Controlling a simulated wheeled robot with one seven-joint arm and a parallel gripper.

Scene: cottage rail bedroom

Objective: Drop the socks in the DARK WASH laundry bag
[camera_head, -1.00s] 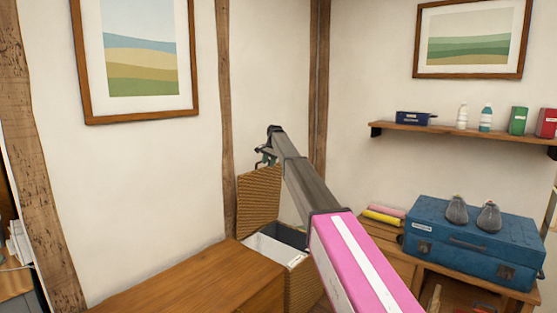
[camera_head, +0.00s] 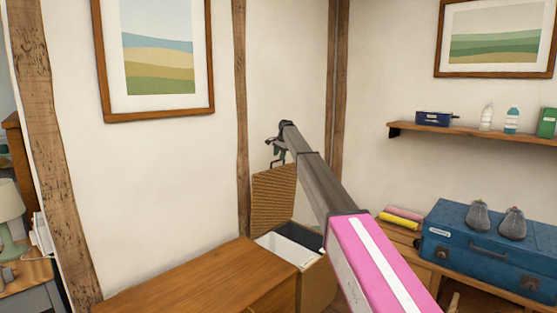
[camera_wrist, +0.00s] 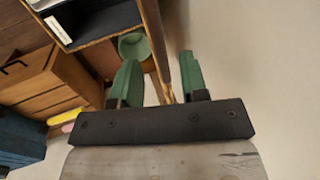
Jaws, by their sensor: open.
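My gripper (camera_head: 278,152) is raised above the open wicker hamper (camera_head: 318,283), near its upright lid (camera_head: 273,200). In the wrist view its two green fingers (camera_wrist: 160,82) stand apart, with no socks visible between them. The hamper has a pale-lined part (camera_head: 285,246) and a dark-lined part (camera_head: 308,238). In the wrist view a dark-lined compartment (camera_wrist: 105,18) with a white label shows at the top left; the label is too small to read. I cannot make out socks for certain in any view.
A pale green rounded thing (camera_wrist: 133,45) shows beyond the fingers. A wooden chest top (camera_head: 190,280) stands left of the hamper. On the right are pink and yellow rolls (camera_head: 398,222) and a blue case (camera_head: 490,250) bearing two grey things (camera_head: 495,219). A shelf (camera_head: 460,129) hangs above.

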